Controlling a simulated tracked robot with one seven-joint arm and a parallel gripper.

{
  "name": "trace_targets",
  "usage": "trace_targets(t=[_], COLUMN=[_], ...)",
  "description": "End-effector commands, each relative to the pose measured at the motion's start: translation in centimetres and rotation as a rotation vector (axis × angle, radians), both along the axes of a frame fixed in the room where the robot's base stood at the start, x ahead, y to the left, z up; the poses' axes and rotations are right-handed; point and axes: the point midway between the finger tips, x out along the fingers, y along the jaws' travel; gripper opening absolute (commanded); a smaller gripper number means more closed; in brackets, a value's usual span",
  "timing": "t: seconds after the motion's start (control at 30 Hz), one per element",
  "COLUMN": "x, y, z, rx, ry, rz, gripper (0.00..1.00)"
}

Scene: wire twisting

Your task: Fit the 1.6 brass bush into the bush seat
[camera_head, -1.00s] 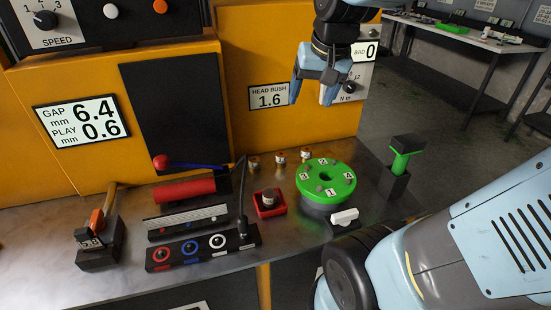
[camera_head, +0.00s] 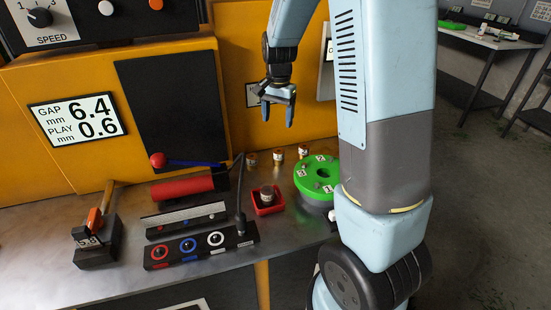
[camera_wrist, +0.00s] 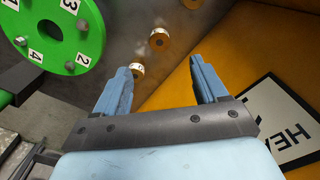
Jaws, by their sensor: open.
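Three small brass bushes stand in a row at the back of the bench: left (camera_head: 251,159), middle (camera_head: 278,156) and right (camera_head: 303,152). Their white labels are too small to read, so I cannot tell which is 1.6. My gripper (camera_head: 278,116) is open and empty, pointing down above the row, in front of the yellow housing. In the wrist view, one bush (camera_wrist: 137,70) shows beside the left finger and another (camera_wrist: 159,40) lies beyond the gap between the fingers (camera_wrist: 161,70). A red square tray (camera_head: 268,209) holds a dark-topped metal cylinder. I cannot identify the bush seat.
A green numbered disc (camera_head: 311,186) stands right of the tray, partly behind my arm. A red cylinder (camera_head: 182,188), a panel with coloured rings (camera_head: 203,248) and an upright black lever (camera_head: 240,200) stand to the left. The yellow housing (camera_head: 226,60) rises close behind.

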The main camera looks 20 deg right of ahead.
Motion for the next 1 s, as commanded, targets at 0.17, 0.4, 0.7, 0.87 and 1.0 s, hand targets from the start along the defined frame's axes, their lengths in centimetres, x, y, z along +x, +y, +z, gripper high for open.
trace_targets(t=[0.17,0.4,0.7,0.87,1.0], x=[0.7,0.7,0.8,0.8,0.7], y=[0.0,0.0,0.0,0.0,-0.3], z=[-1.5,-4.9,-9.3,-10.0,-11.3], rx=[-0.009,-0.009,-0.008,-0.008,-0.009], ry=[0.017,0.021,0.019,0.018,0.020], rz=[-0.027,-0.031,-0.029,-0.029,-0.030], gripper=[0.72,0.72,0.72,0.72,0.72])
